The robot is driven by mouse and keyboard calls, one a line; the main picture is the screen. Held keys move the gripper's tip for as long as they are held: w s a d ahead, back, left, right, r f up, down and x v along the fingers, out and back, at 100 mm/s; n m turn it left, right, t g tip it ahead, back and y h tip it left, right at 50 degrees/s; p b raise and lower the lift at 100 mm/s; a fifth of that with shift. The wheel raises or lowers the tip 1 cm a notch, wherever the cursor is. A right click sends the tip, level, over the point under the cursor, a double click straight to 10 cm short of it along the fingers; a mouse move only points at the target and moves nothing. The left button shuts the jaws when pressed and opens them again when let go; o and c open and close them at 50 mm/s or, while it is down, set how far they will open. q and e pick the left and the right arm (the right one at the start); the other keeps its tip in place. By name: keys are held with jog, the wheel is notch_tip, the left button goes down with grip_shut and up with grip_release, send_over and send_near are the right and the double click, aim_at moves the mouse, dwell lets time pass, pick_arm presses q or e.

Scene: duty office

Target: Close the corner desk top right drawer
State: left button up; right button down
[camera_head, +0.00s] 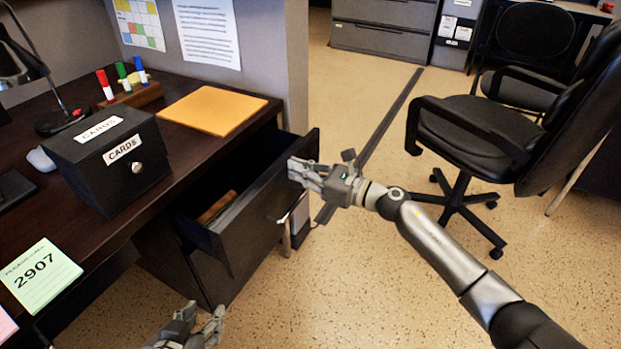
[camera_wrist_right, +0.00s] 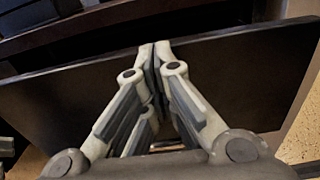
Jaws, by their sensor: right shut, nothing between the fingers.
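The top right drawer (camera_head: 265,205) of the dark corner desk (camera_head: 185,85) stands pulled out, with its inside showing. A brown item (camera_head: 215,207) lies in it. My right gripper (camera_head: 295,170) is at the outer face of the drawer front, near its upper edge. In the right wrist view the right gripper's fingertips (camera_wrist_right: 155,50) are together, with nothing between them, in front of the dark drawer front (camera_wrist_right: 235,75). I cannot tell whether they touch it. My left gripper (camera_head: 200,322) is low at the bottom of the head view, in front of the desk, with its fingers apart.
A black cards box (camera_head: 95,175), an orange folder (camera_head: 212,110), markers in a holder (camera_head: 135,95) and a green note (camera_head: 40,275) are on the desk. A black office chair (camera_head: 470,125) stands at right. The floor between the chair and desk is open.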

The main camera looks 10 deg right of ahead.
pick_arm(q)
jog(key=w+r+t, duration=0.1)
jog(key=r+t, duration=0.1)
jog(key=w+d+r+t+h+b, duration=0.1)
jog(key=w+r+t, duration=0.1)
jog(key=r, duration=0.1)
jog(key=w+d+r+t+b, duration=0.1)
jog(key=w+r+t, duration=0.1)
jog(key=r, duration=0.1)
jog(key=shift+w+d+r+h, duration=0.2)
jog(key=shift+r+h, duration=0.05)
jog(key=shift+h, duration=0.15)
pick_arm(e)
jog(key=x, duration=0.5)
jog(key=shift+w+a+f, duration=0.1)
jog(key=shift+a, duration=0.05)
pick_arm(q)
notch_tip(320, 180, up, 10)
jog(key=t+h+b, duration=0.2)
jog(key=t, duration=0.4)
send_over(219, 249)
jog(key=s, duration=0.6)
jog(key=shift+a+m, duration=0.1)
jog(key=shift+m, duration=0.2)
pick_arm(e)
jog(key=shift+x, duration=2.25)
